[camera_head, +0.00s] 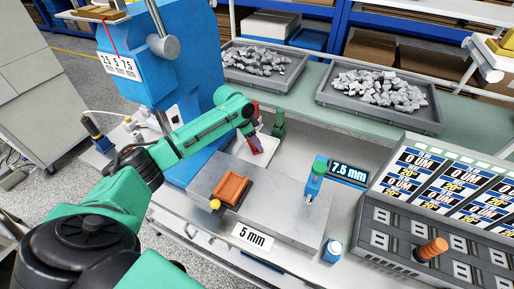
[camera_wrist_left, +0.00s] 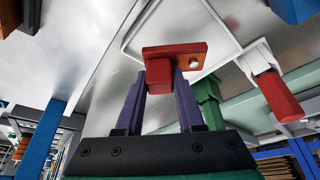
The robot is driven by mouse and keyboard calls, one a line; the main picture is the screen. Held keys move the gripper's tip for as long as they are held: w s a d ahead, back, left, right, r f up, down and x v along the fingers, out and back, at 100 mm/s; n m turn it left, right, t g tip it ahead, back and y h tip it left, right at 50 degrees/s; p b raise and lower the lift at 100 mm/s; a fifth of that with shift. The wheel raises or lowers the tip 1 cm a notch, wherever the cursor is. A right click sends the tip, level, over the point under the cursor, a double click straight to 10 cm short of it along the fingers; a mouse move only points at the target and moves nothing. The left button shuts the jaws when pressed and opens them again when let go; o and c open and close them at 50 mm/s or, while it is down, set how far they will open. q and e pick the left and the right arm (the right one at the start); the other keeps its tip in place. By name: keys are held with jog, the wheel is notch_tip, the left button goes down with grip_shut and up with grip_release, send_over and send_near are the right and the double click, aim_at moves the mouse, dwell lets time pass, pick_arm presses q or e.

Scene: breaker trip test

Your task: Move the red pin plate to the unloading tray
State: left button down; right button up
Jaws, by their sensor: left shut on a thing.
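The red pin plate (camera_wrist_left: 160,52) shows in the left wrist view as a small red block with a round pale pin near one end. My left gripper (camera_head: 257,146) is shut on it; its two purple fingers (camera_wrist_left: 164,88) press on the block from both sides. In the head view, the gripper and plate are at a white, shallow tray (camera_head: 270,146), which may be the unloading tray. Its pale rim (camera_wrist_left: 128,38) shows behind the plate in the wrist view. Whether the plate touches the tray floor I cannot tell. My right gripper is not in view.
A green post (camera_head: 278,127) and a red-handled part (camera_wrist_left: 279,96) stand close beside the gripper. An orange fixture (camera_head: 232,189) sits on the metal block labelled 5 mm. A blue gauge stand (camera_head: 314,186) is to the right. Bins of grey pieces (camera_head: 378,88) stand behind.

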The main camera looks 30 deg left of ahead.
aim_at(254, 147)
pick_arm(q)
jog(key=f, duration=0.4)
jog(key=shift+s+a+p, duration=0.1)
jog(key=shift+s+p, duration=0.15)
jog(key=shift+p, duration=0.05)
jog(key=shift+w+f, duration=0.1)
jog(key=shift+f, duration=0.1)
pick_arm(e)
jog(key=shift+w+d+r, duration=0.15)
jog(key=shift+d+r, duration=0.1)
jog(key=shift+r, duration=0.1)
pick_arm(q)
jog(key=c, duration=0.5)
grip_release()
jog(key=shift+r, duration=0.2)
jog(key=b+v, duration=0.1)
jog(key=v, duration=1.1)
jog(key=shift+b, duration=0.4)
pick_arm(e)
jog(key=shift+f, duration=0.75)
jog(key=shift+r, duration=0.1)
